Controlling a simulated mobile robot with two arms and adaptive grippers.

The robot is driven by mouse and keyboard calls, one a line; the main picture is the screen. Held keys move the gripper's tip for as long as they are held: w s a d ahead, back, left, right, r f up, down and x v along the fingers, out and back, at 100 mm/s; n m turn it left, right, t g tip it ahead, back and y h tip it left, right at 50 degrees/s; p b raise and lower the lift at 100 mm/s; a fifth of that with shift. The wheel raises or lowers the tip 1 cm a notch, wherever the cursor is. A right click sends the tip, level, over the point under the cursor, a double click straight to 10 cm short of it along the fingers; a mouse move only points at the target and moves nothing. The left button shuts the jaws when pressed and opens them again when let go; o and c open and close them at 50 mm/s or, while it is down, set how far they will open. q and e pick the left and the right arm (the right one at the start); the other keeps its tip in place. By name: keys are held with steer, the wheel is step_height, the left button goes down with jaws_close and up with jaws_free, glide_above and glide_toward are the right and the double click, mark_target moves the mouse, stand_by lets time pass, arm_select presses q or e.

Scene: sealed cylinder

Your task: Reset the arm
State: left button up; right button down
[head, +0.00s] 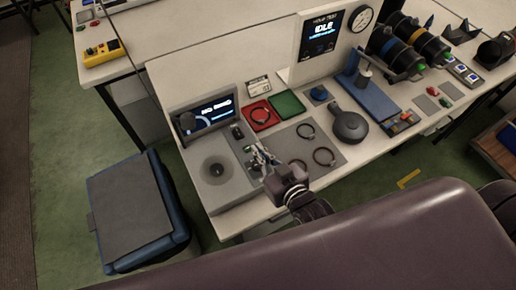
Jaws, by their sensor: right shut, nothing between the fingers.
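My right gripper (262,160) shows in the head view, its arm coming up from the lower middle. It is shut and empty, above the table (246,218) between the grey device (206,185) on the left and the grey mat (300,136) on the right. A small cylinder (365,76) stands upright on the blue fixture (369,97) at the right. My left gripper is out of the picture.
A screen panel (320,40) reads IDLE. A blue bin (140,210) stands on the floor at left.

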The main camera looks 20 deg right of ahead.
stand_by(0.3)
steer(key=shift+s+d+f+g, duration=0.2)
steer(key=shift+g, duration=0.1)
steer(key=s+d+f+g+h, duration=0.15)
steer(key=s+d+g, duration=0.3)
steer(key=s, duration=0.45)
steer(key=s+d+f+g+h, duration=0.1)
steer(key=s+d+f+g, duration=0.15)
steer(key=s+g, duration=0.4)
steer(key=s+f+b, duration=0.2)
steer(key=f, duration=1.3)
steer(key=s+f+b, duration=0.2)
steer(key=f, duration=1.3)
steer(key=s+d+f+g+b, duration=0.1)
steer(key=s+d+f+b, duration=0.1)
steer(key=s+f, duration=1.4)
step_height(320, 180, down, 2)
steer(key=shift+s+d+f, duration=0.2)
steer(key=shift+s+d, duration=0.1)
steer(key=shift+d, duration=0.3)
